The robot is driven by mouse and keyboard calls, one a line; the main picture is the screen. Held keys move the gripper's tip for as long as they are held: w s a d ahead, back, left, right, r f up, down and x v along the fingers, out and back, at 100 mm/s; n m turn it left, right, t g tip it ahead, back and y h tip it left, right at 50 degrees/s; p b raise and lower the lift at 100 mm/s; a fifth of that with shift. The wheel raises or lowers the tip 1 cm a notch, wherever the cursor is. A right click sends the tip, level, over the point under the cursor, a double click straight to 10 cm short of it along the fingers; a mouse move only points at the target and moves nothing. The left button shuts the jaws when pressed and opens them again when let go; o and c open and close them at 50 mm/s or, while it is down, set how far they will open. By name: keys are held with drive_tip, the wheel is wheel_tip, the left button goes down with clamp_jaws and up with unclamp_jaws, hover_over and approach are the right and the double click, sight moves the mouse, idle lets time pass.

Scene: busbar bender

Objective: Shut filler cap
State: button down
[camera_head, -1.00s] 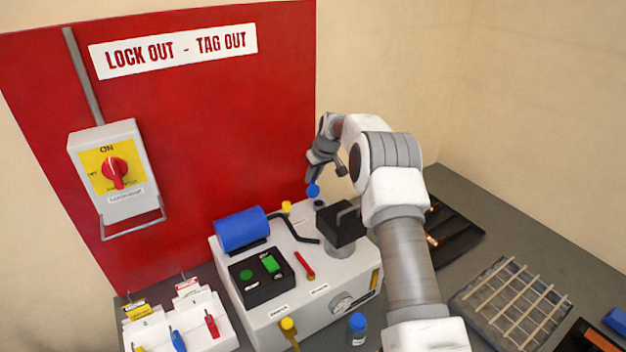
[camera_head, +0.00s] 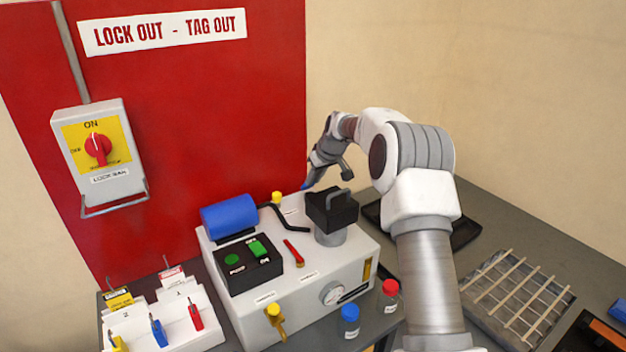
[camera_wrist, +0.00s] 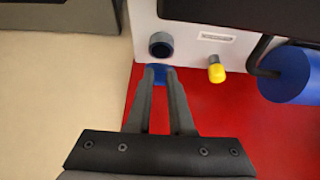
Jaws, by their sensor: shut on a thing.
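My gripper (camera_wrist: 158,78) is shut on a small blue cap (camera_wrist: 157,74), which shows between its fingertips. The cap also shows in the head view (camera_head: 306,185), at the back edge of the white machine. In the wrist view the round, dark-rimmed filler opening (camera_wrist: 161,45) on the machine (camera_wrist: 190,50) lies just beyond the fingertips. The cap looks apart from the opening and off its rim; its height above it is hard to judge. In the head view I cannot make out the opening.
A yellow cap (camera_head: 277,197) and a blue cylinder (camera_head: 229,219) are left of my gripper. A black block with a handle (camera_head: 332,208) stands in front. The red board (camera_head: 200,120) rises close behind. Bottles with blue (camera_head: 350,313) and red (camera_head: 390,287) lids stand in front.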

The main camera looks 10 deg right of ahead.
drive_tip(key=shift+s+d+f, duration=0.2)
drive_tip(key=shift+s+f, duration=0.25)
drive_tip(key=shift+f, duration=0.25)
drive_tip(key=shift+b, duration=0.3)
drive_tip(key=c, duration=0.8)
unclamp_jaws()
drive_tip(key=shift+r, duration=0.2)
drive_tip(key=shift+w, duration=0.1)
drive_tip(key=shift+r, duration=0.2)
drive_tip(key=v, duration=1.7)
drive_tip(key=shift+b, duration=0.35)
